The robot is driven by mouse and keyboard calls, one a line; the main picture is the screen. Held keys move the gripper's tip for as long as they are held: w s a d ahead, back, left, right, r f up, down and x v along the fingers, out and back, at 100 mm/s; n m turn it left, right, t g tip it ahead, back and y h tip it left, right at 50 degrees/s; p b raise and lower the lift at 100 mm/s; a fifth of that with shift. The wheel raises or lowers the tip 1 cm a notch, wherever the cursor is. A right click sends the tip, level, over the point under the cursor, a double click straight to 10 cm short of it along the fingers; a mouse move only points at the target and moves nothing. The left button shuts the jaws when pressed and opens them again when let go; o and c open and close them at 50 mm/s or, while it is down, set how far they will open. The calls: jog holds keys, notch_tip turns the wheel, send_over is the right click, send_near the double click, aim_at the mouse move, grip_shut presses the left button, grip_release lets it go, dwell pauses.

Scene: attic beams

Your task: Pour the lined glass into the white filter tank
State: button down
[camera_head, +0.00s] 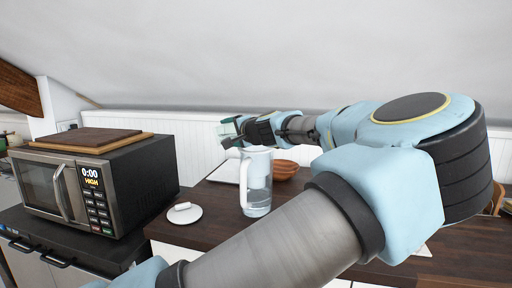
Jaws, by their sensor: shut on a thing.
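The white filter tank (256,201) is a clear pitcher with a white upper part and handle. It stands upright on the dark wood counter, with some water visible low inside. My gripper (237,131) is above the tank's top, slightly to its left in the picture. It is shut on a pale green, see-through glass (226,128), which I take to be the lined glass. The glass is small in view and partly hidden by the fingers, so its lines, contents and exact tilt cannot be told.
A white lid-like disc (184,215) lies on the counter (215,228) left of the tank. A brown bowl (287,167) sits behind the tank. A microwave (95,190) with wooden boards (90,139) on top stands at left. My arm covers much of the right side.

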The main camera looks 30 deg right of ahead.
jog(key=shift+s+d+r+m+p, duration=0.1)
jog(key=shift+d+r+m+p, duration=0.3)
jog(key=shift+d+m, duration=0.1)
dwell(0.3)
jog(key=shift+d+r+m+t+y, duration=0.15)
jog(key=shift+r+m+t+y, duration=0.25)
jog(key=shift+m+t, duration=0.15)
dwell(0.6)
jog(key=shift+s+d+f+m, duration=0.1)
jog(key=shift+f+m, duration=0.1)
jog(key=shift+m, duration=0.05)
